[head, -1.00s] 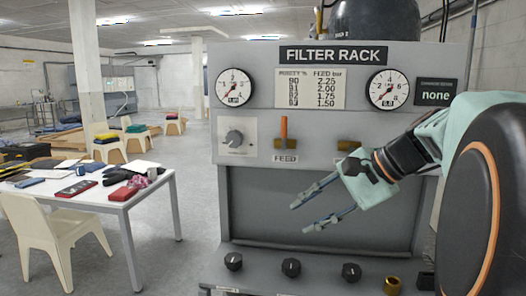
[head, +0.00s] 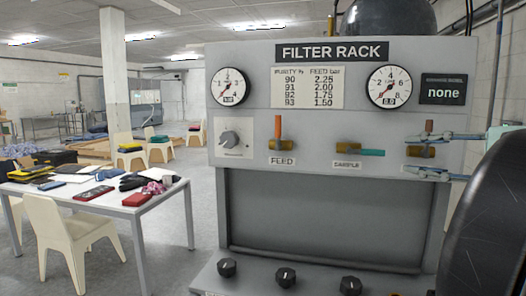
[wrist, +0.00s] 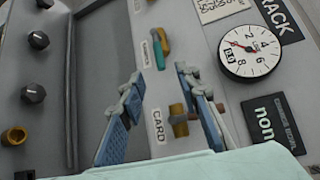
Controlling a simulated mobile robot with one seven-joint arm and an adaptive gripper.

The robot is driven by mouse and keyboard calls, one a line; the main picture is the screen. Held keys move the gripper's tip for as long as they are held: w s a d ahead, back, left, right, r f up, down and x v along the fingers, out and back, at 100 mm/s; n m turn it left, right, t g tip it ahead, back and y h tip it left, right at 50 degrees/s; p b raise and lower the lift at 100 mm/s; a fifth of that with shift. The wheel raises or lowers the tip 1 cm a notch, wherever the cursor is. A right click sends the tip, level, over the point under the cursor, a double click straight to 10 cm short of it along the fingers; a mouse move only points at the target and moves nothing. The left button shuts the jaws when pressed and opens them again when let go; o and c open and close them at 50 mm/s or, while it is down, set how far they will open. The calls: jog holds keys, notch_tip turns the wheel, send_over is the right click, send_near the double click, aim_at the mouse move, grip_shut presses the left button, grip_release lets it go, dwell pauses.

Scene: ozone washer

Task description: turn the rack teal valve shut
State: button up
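The teal valve is the one labelled SAMPLE. Its teal handle (head: 371,152) lies level, pointing right from its brass body (head: 346,148). In the wrist view, the teal handle (wrist: 159,56) shows beyond my fingertips. My gripper (head: 412,154) is open and empty, to the right of the teal handle and apart from it. Its fingers reach in from the right, one above and one below the brass valve at the right. In the wrist view, my gripper (wrist: 159,74) has its fingers spread, with that right valve (wrist: 180,122), labelled CARD, showing between them.
The FEED valve's orange handle (head: 278,127) stands upright at the left. Two gauges and a screen (head: 443,90) reading "none" sit above. Black knobs (head: 286,277) line the lower ledge. A cluttered white table (head: 125,205) and chair stand to the left.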

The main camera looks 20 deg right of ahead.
aim_at(379, 153)
jog(key=p+x, duration=0.1)
jog(key=x, duration=0.9)
jog(key=shift+w+a, duration=0.15)
jog(key=shift+w, duration=0.05)
jog(key=shift+c, duration=0.3)
grip_shut()
